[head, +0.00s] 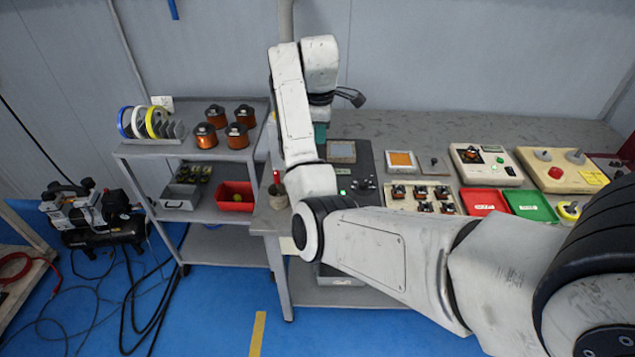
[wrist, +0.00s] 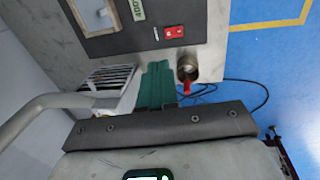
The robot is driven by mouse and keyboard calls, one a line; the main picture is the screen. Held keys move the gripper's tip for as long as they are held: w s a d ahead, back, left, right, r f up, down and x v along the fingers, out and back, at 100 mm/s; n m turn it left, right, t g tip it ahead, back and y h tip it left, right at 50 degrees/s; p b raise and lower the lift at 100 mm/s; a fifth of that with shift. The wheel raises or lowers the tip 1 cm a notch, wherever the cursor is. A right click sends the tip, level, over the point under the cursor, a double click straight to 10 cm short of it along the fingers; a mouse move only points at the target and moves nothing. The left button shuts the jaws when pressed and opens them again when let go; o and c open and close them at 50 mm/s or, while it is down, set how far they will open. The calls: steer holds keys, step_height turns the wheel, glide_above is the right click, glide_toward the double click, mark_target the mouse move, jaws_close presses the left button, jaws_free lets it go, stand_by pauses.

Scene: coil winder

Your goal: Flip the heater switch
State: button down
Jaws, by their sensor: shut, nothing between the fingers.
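In the head view, my gripper (head: 320,132) shows as a small teal patch behind my arm, at the left end of the bench. The switch cannot be made out there.
The bench holds a framed plate (head: 341,151), an orange pad (head: 401,159), a red tray (head: 484,201) and a green tray (head: 531,206). A shelf (head: 195,151) with copper spools stands left.

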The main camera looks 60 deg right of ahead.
steer(key=shift+w+a+f+y+b, duration=0.15)
steer(key=shift+a+f+y+b, duration=0.15)
steer(key=shift+a+f+b, duration=0.4)
steer(key=shift+d+r, duration=0.1)
steer(key=shift+d, duration=0.05)
steer(key=f, duration=0.4)
steer(key=d+f, duration=0.1)
steer(key=f, duration=0.4)
steer(key=f+b, duration=0.1)
steer(key=f, duration=0.4)
steer(key=shift+w+d, duration=0.3)
